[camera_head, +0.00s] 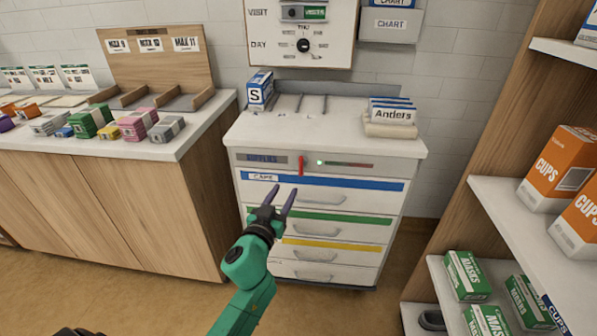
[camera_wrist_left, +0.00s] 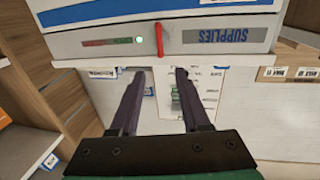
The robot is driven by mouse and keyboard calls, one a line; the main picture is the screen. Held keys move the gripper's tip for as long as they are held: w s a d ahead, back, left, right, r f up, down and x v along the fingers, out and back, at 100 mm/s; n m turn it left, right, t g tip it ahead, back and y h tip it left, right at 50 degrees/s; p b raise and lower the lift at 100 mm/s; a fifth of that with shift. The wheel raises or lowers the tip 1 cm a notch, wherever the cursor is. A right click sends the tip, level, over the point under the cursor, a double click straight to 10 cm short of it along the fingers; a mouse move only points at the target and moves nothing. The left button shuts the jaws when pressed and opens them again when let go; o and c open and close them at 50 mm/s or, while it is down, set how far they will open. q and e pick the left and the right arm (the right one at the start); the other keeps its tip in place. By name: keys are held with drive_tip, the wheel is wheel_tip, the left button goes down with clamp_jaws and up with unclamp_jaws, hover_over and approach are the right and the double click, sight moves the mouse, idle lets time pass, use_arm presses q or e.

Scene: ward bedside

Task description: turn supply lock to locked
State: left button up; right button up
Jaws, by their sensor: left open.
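The supply lock is a red lever (camera_head: 301,166) on the grey top panel of a white drawer cart (camera_head: 250,133). The lever stands upright, beside a lit green light (camera_head: 319,162). My left gripper (camera_head: 283,190) is open and empty, in front of the cart's upper drawers and below the lever. In the left wrist view the picture is upside down; the red lever (camera_wrist_left: 159,40) lines up with the gap between the open fingers (camera_wrist_left: 160,76), apart from the fingertips. The "SUPPLIES" label (camera_wrist_left: 222,36) and green light (camera_wrist_left: 140,40) flank it. My right gripper is not in view.
The cart top holds a box marked S (camera_head: 260,90) and an "Anders" pack (camera_head: 391,112). A counter with small boxes (camera_head: 90,122) stands left. A shelf unit with orange cup boxes (camera_head: 557,165) stands right. The space before the cart is clear.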

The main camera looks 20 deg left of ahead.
sight(300, 163)
use_arm(q)
drive_tip(key=w, duration=0.4)
drive_tip(key=w+a, duration=0.1)
drive_tip(key=w, duration=0.3)
drive_tip(key=w+b, duration=0.1)
drive_tip(key=w, duration=0.3)
drive_tip(key=shift+w+a+f, duration=0.1)
drive_tip(key=shift+w+a, duration=0.1)
drive_tip(key=shift+w, duration=0.2)
drive_tip(key=shift+c, duration=0.4)
clamp_jaws()
